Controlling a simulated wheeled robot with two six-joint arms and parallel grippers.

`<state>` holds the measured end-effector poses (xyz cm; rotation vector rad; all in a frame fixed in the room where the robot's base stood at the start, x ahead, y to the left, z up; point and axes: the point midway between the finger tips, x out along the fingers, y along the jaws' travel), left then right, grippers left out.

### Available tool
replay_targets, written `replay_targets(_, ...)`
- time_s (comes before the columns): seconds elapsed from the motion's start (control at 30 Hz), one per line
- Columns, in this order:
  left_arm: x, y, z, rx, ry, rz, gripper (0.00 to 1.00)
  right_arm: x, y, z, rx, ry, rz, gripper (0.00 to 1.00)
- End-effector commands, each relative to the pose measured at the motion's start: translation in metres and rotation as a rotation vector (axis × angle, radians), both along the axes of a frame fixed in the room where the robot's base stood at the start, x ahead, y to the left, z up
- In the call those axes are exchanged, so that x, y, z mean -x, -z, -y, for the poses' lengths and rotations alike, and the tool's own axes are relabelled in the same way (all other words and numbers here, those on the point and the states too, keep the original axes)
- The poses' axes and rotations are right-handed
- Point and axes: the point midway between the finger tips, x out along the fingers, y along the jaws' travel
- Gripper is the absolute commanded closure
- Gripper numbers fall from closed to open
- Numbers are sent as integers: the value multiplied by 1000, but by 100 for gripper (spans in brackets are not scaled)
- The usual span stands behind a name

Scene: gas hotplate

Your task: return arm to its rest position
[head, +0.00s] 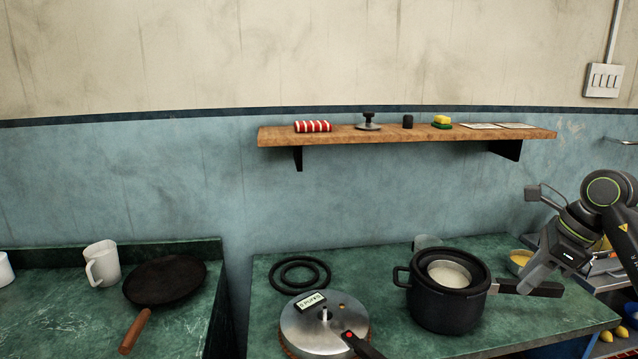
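My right arm comes in from the right edge, and its gripper (528,286) points down and left at the long dark handle (550,290) of the black cooker body (445,312). The fingertips overlap the handle in the picture. I cannot tell whether they touch it, or whether they are open or shut. The cooker body stands upright on the green counter, with a lighter round vessel (452,270) with pale contents inside. My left gripper is not in view.
A metal lid (322,322) with a black handle and a black ring gasket (300,274) lie left of the cooker. A glass (428,241) stands behind it, a yellow-filled bowl (521,259) at right. A pan (166,281) and white mug (101,264) are on the left counter. A wooden shelf (400,136) juts out above.

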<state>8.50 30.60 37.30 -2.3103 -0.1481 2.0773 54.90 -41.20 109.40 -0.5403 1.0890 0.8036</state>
Motion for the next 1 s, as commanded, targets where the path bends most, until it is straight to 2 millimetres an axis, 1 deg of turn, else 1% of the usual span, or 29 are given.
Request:
replay_targets(0.03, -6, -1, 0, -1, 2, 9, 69, 0, 0, 0, 0, 0, 0, 69)
replay_targets(0.07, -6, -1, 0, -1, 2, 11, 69, -1, 2, -3, -11, -4, 5, 69)
replay_targets(0.27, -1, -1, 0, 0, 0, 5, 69, -9, 14, -29, -109, -28, 57, 69)
replay_targets(0.37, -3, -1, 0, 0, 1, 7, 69, -12, 19, -44, -170, -37, 84, 69)
replay_targets(0.57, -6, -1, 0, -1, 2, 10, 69, -17, 29, -81, -336, -51, 147, 69)
replay_targets(0.67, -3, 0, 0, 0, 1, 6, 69, -17, 33, -105, -457, -48, 180, 69)
replay_targets(0.77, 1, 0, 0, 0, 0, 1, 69, -16, 33, -134, -624, -32, 217, 69)
replay_targets(0.8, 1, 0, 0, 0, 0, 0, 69, -14, 32, -145, -707, -17, 231, 69)
replay_targets(0.9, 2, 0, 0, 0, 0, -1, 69, -9, 25, -169, -926, 40, 258, 69)
replay_targets(1.0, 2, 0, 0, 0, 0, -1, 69, -3, 15, -183, -1148, 126, 271, 69)
